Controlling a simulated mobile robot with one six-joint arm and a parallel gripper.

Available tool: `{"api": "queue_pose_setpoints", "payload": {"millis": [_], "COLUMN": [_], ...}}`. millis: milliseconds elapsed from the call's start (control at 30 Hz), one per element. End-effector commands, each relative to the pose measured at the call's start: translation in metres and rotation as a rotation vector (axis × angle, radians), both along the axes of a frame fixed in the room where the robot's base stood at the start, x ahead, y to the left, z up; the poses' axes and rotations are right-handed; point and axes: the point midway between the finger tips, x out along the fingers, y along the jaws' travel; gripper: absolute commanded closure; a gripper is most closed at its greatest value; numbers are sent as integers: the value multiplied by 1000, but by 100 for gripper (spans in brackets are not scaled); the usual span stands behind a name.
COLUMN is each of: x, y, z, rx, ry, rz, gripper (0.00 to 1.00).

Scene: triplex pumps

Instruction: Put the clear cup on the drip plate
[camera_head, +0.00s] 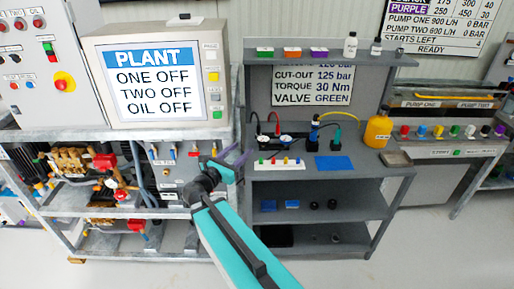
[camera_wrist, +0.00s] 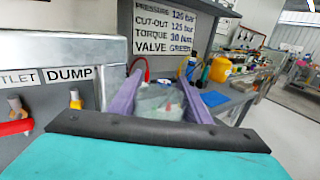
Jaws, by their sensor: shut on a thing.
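My gripper (camera_head: 236,158) is in front of the gap between the plant rack and the grey workbench, its purple fingers pointing toward the bench. In the wrist view its two fingers (camera_wrist: 161,82) are shut on a see-through cup (camera_wrist: 158,103), which sits between them. The cup is hard to make out in the head view. A small grey tray (camera_head: 396,158) lies at the right end of the bench top, beside the yellow bottle; it may be the drip plate, but I cannot tell for sure.
The plant rack with outlet and dump valves (camera_wrist: 75,100) stands close at left.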

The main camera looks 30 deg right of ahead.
Motion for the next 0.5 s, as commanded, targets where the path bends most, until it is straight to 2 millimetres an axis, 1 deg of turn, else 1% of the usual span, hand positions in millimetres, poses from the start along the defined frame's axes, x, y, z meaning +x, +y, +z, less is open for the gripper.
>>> {"api": "queue_pose_setpoints", "payload": {"millis": [33, 267, 500], "x": [3, 12, 15], "y": [14, 69, 133], "z": [4, 12, 21], "rx": [-1, -1, -1], "ry": [1, 2, 4], "rz": [16, 73, 141], "gripper": [77, 77, 77]}}
